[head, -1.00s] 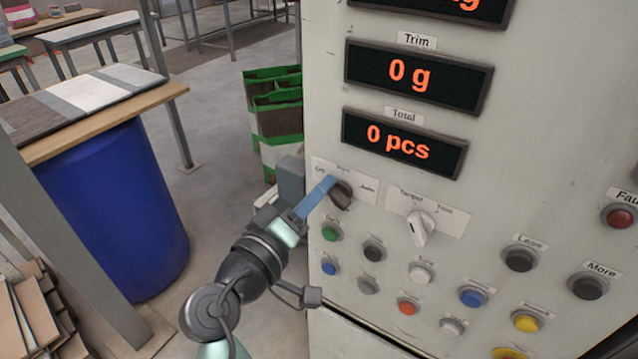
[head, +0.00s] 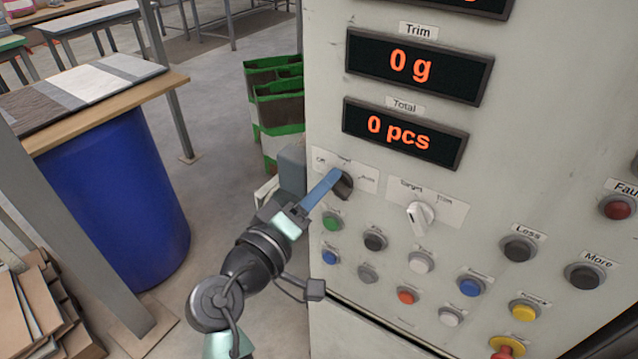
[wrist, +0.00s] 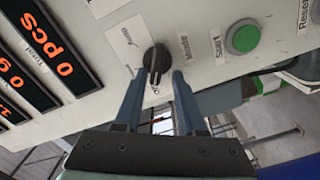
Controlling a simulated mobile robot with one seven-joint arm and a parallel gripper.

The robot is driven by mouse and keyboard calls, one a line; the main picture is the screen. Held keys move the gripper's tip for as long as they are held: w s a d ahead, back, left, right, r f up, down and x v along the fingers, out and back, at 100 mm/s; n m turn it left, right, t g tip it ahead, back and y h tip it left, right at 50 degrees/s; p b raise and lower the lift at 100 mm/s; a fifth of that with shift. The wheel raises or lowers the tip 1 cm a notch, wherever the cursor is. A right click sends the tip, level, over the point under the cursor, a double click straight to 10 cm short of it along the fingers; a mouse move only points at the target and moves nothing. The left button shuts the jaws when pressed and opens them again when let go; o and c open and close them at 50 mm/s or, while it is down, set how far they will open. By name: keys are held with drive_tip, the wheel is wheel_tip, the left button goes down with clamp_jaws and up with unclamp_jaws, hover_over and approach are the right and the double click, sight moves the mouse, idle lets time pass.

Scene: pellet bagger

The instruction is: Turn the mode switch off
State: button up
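The mode switch (head: 345,184) is a black rotary knob on a white label plate at the left of the pale panel, with "Off" and "Auto" among its markings. My gripper (head: 333,178) is at it, its blue finger covering part of the knob. In the wrist view, the knob (wrist: 156,62) sits just ahead of my open gripper (wrist: 158,75). Its bar runs along between the two fingertips, with a visible gap on the right side; touching on the left cannot be told. A pale mark shows on the bar's near end, by a partly hidden label.
A white-handled selector (head: 420,215) is right of the switch. A green button (head: 332,221) and several other buttons lie below. Displays (head: 404,134) are above.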

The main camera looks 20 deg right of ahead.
drive_tip(key=shift+d+r, duration=0.15)
drive_tip(key=shift+r, duration=0.3)
drive_tip(key=shift+w+f, duration=0.1)
drive_tip(key=b+v, duration=0.1)
drive_tip(key=v, duration=1.2)
drive_tip(key=shift+b, duration=0.4)
drive_tip(key=shift+w, duration=0.1)
